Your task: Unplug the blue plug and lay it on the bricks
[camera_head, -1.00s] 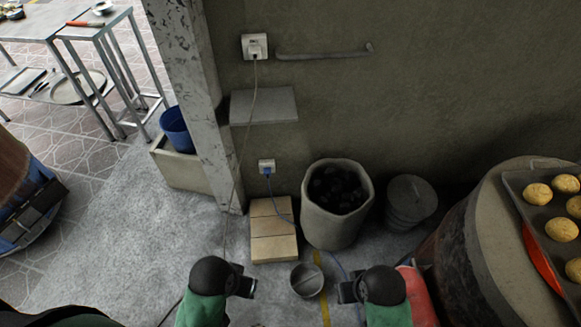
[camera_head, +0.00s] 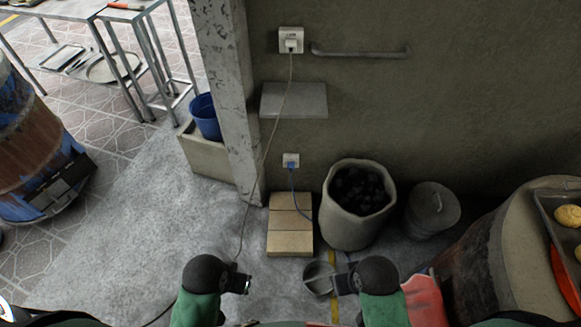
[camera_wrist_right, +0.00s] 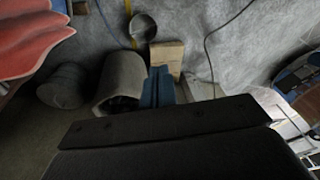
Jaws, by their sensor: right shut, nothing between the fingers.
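The blue plug (camera_head: 291,165) sits in the lower white wall socket (camera_head: 291,157), and its blue cord hangs down beside the bricks. The bricks (camera_head: 290,240) lie in a pale tan stack on the floor against the wall; they also show in the right wrist view (camera_wrist_right: 167,55). My left gripper (camera_head: 243,283) is low in front of the bricks, to their left; its finger gap is not clear. My right gripper (camera_head: 342,284) is low and to the right of the bricks; its closed blue fingers (camera_wrist_right: 157,78) show empty in the right wrist view. Both are well away from the plug.
A white plug with a grey cord is in the upper socket (camera_head: 291,40), above a small grey shelf (camera_head: 294,100). A sack of charcoal (camera_head: 352,228) and a lidded bin (camera_head: 432,208) stand right of the bricks. A metal bowl (camera_head: 319,277) is between my grippers.

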